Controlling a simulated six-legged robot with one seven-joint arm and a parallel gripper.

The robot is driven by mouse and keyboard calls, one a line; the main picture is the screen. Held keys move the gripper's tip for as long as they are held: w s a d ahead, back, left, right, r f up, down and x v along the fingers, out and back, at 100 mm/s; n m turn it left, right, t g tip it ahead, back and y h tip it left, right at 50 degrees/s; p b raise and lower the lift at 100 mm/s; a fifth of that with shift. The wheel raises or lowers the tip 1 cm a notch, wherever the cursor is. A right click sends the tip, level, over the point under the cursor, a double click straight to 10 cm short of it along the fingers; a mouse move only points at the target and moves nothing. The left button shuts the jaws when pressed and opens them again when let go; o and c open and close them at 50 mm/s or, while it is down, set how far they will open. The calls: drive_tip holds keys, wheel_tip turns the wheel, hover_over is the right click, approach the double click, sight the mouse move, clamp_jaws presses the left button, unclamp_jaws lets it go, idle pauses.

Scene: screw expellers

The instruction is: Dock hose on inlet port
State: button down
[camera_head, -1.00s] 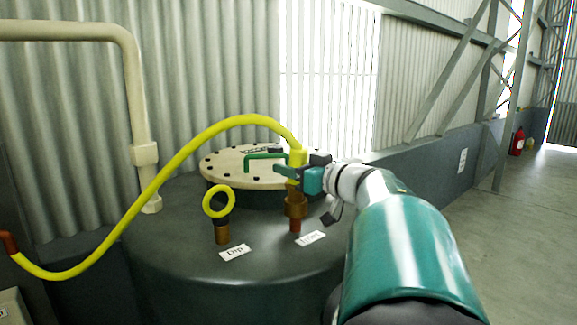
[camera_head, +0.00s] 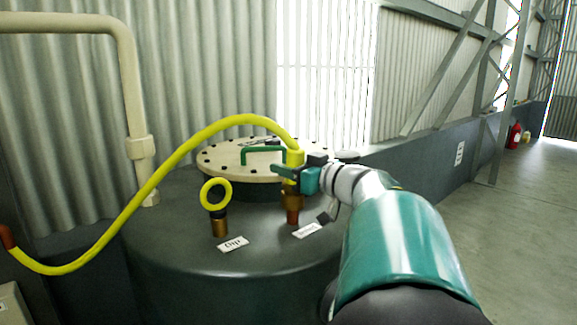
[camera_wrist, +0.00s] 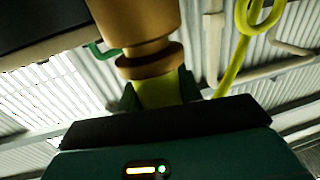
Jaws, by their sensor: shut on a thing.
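A yellow hose (camera_head: 178,160) arches over the dark tank (camera_head: 225,275) and ends in a yellow sleeve with a brass coupling (camera_head: 291,199). My gripper (camera_head: 291,174) is shut on the yellow sleeve just above the coupling. The coupling points down over the copper-coloured inlet port (camera_head: 292,218), beside a white label (camera_head: 306,231). The two look in line, but I cannot tell how far the coupling sits over the port. In the wrist view the brass coupling (camera_wrist: 135,25) stands beyond my fingers, and the yellow sleeve (camera_wrist: 160,93) is between them.
A brass dip fitting with a yellow ring (camera_head: 217,194) stands left of the port, with its own label (camera_head: 233,244). A pale bolted lid with a green handle (camera_head: 264,150) lies behind. A cream pipe (camera_head: 130,90) runs down at left. Open floor lies right.

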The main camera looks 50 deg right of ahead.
drive_tip(key=shift+r, duration=0.2)
drive_tip(key=shift+r, duration=0.35)
drive_tip(key=shift+r, duration=0.3)
idle(0.7)
drive_tip(key=shift+f, duration=1.2)
idle(0.5)
drive_tip(key=c, duration=1.2)
unclamp_jaws()
drive_tip(key=s, duration=1.1)
drive_tip(key=shift+d, duration=0.2)
